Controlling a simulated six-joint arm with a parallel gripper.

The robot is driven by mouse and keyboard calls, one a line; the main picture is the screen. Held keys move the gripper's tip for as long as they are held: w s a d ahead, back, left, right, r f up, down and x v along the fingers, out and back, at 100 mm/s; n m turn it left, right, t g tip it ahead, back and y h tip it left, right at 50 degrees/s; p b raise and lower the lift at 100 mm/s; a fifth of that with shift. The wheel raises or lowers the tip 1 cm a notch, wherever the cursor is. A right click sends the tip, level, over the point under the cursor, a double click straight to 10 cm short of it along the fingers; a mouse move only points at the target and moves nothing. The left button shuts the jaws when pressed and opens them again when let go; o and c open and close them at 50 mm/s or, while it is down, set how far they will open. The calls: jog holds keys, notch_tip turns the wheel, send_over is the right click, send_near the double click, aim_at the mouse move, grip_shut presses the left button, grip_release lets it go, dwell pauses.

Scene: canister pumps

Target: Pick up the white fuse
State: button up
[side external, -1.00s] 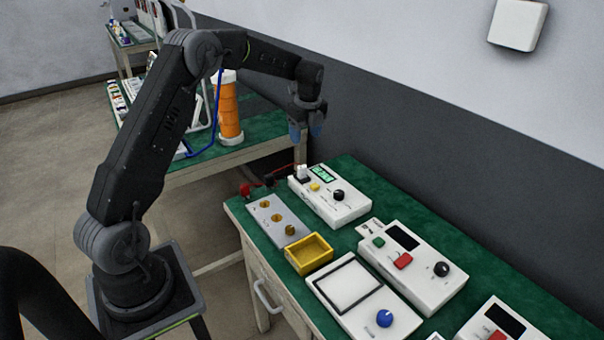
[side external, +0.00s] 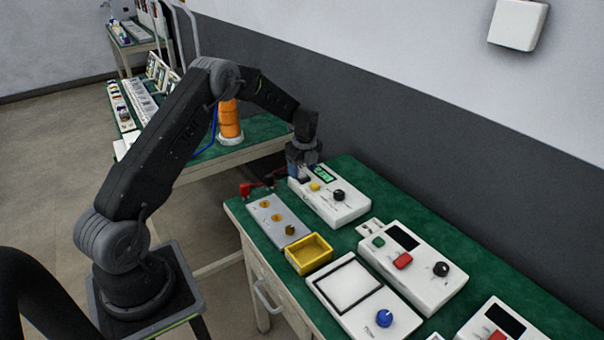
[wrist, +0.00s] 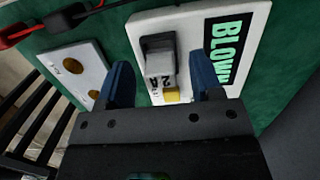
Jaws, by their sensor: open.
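The white fuse (wrist: 161,72) looks like a pale block with dark markings in the wrist view. It stands at a dark socket (wrist: 157,42) on the white tester box (wrist: 183,24), whose display (wrist: 226,48) shows letters reading "BLOW" and more cut off. My gripper (wrist: 161,68) has its two blue fingers apart, one on each side of the fuse, with visible gaps. In the side external view my gripper (side external: 303,172) is down over the far left end of the tester box (side external: 328,203) and hides the fuse there.
A grey plate (side external: 277,222) with brass-coloured sockets lies left of the tester, with red and black leads (side external: 262,184) behind it. A yellow tray (side external: 309,254) appears empty. A white device (side external: 413,265) with a red button and a white panel (side external: 349,301) are nearer the camera.

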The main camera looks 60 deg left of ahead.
jog(key=shift+f, duration=0.2)
jog(key=c, duration=1)
